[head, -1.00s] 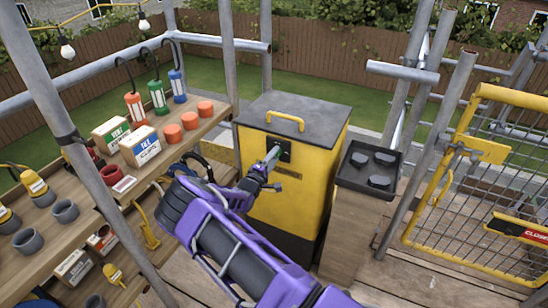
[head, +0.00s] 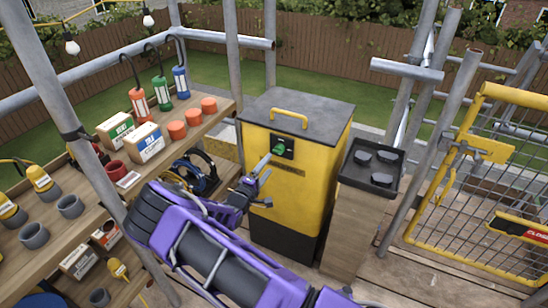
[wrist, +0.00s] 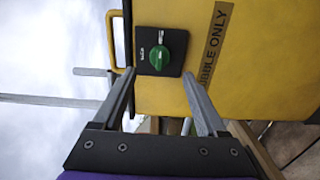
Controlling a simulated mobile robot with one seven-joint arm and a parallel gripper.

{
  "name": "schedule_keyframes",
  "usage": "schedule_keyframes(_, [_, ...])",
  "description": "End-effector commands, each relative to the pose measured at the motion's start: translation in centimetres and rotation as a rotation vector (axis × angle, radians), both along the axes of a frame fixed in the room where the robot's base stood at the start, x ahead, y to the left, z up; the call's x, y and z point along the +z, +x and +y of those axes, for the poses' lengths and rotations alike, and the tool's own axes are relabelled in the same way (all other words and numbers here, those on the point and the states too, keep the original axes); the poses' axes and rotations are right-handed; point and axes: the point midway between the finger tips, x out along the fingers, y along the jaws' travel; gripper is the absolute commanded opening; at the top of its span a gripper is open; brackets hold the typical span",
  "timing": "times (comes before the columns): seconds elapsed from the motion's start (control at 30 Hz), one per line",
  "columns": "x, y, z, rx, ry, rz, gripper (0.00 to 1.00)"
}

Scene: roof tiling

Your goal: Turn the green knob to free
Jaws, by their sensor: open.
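The green knob (head: 279,149) sits on a black plate on the front of a yellow bin (head: 290,190) with a grey lid. In the wrist view the knob (wrist: 160,57) is in clear sight, with a small white mark beside it on the black plate (wrist: 146,42); I cannot read the mark. My gripper (wrist: 158,76) is open and empty, its fingers on either side of the knob in the picture. In the head view my gripper (head: 263,168) is just below and left of the knob, apparently apart from it.
A post with a black tray (head: 371,168) of dark round pieces stands right of the bin. Wooden shelves (head: 190,138) with lamps, boxes and cups are at left. A yellow mesh gate (head: 480,190) is at right. Scaffold poles stand around.

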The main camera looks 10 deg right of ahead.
Motion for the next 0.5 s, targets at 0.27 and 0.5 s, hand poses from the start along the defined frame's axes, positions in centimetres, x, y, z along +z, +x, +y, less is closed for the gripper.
schedule_keyframes(0.27, [0.1, -5.1, 3.8, 0.002, 0.001, -0.001, 0.75])
schedule_keyframes(0.5, [0.0, -7.3, 5.3, 0.001, 0.000, -0.001, 0.75])
